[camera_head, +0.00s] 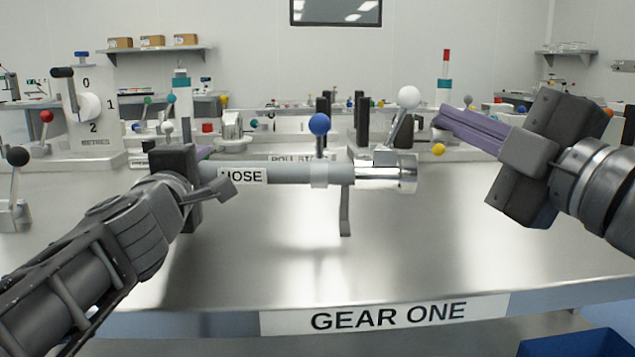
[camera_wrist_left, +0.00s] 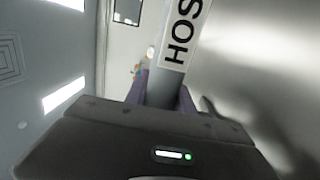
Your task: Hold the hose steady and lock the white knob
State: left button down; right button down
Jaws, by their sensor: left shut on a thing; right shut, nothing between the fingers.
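The grey hose (camera_head: 292,173) with a "HOSE" label lies horizontally above the metal table and ends at a shiny metal coupling (camera_head: 392,175). My left gripper (camera_head: 207,155) is shut on the hose at its left end. The left wrist view shows the hose (camera_wrist_left: 163,88) between the purple fingers. The white knob (camera_head: 409,97) stands on a tilted lever just above the coupling. My right gripper (camera_head: 442,118) is shut and empty, its purple fingers pointing left, just right of the white knob and apart from it.
A blue knob (camera_head: 319,124) stands upright over the hose, and a yellow knob (camera_head: 438,150) sits right of the coupling. A black knob (camera_head: 17,156) is at far left. The table's front (camera_head: 540,245) is clear; its edge reads "GEAR ONE". A blue bin (camera_head: 575,344) is below right.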

pick_arm(q)
jog(key=shift+w+a+f, duration=0.15)
jog(key=shift+a+f, duration=0.05)
jog(key=shift+a, duration=0.05)
jog(key=c, duration=1.3)
grip_release()
jog(key=o, duration=0.3)
jog(key=shift+d+r, duration=0.1)
jog(key=shift+r, duration=0.05)
jog(key=shift+d, duration=0.1)
jog(key=shift+s+r, duration=0.1)
jog(key=shift+s, duration=0.75)
jog(key=s, duration=0.9)
jog(key=shift+s+a, duration=0.25)
jog(key=shift+a, duration=0.15)
jog(key=shift+s+a, duration=0.1)
jog(key=shift+s, duration=0.3)
